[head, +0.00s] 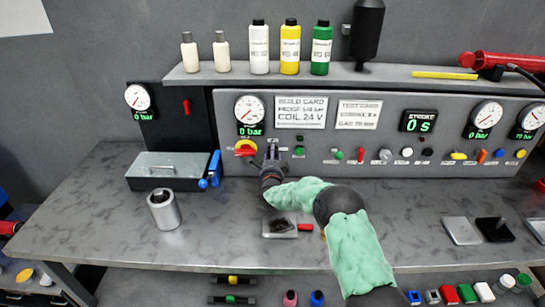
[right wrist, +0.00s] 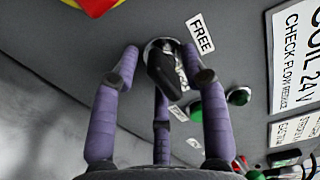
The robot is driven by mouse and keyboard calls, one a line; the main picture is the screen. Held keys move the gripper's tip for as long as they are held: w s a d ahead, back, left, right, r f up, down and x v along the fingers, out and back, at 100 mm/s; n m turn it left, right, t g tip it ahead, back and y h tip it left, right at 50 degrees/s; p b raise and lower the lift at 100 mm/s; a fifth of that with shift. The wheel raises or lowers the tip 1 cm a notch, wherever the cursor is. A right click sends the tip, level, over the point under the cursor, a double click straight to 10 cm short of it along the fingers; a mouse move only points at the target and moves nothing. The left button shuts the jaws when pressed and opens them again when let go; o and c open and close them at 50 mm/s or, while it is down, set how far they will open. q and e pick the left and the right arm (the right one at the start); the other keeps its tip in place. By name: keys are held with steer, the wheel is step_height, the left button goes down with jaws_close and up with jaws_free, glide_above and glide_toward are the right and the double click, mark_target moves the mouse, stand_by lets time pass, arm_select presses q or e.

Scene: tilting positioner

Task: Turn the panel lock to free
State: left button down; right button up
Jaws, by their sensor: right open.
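The panel lock (right wrist: 168,75) shows in the right wrist view as a black knob on a round metal base. A white label reading FREE (right wrist: 200,33) is beside it at the upper right; another label lower right is partly hidden. My right gripper (right wrist: 160,62) has its purple fingers spread around the knob, open. I cannot tell whether a finger touches it. In the head view my right gripper (head: 272,160) is at the panel front, below the red-and-yellow button, and largely hides the lock. My left gripper is not in view.
A red-and-yellow button (head: 245,147) is just left of the gripper, and a green button (head: 299,151) is to its right. A grey lidded box (head: 168,166), a metal cylinder (head: 163,210) and a small tray (head: 280,229) stand on the bench. Bottles line the shelf above.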

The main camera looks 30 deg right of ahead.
steer(key=shift+w+d, duration=0.1)
jaws_close()
steer(key=shift+n, duration=0.3)
steer(key=n+b, duration=0.1)
steer(key=n, duration=0.1)
steer(key=shift+n, duration=0.4)
steer(key=n, duration=0.3)
steer(key=shift+n, duration=0.3)
steer(key=n, duration=0.5)
steer(key=shift+d+r, duration=0.1)
steer(key=shift+r, duration=0.05)
steer(key=n+p, duration=0.1)
steer(key=n, duration=0.5)
steer(key=shift+p, duration=0.3)
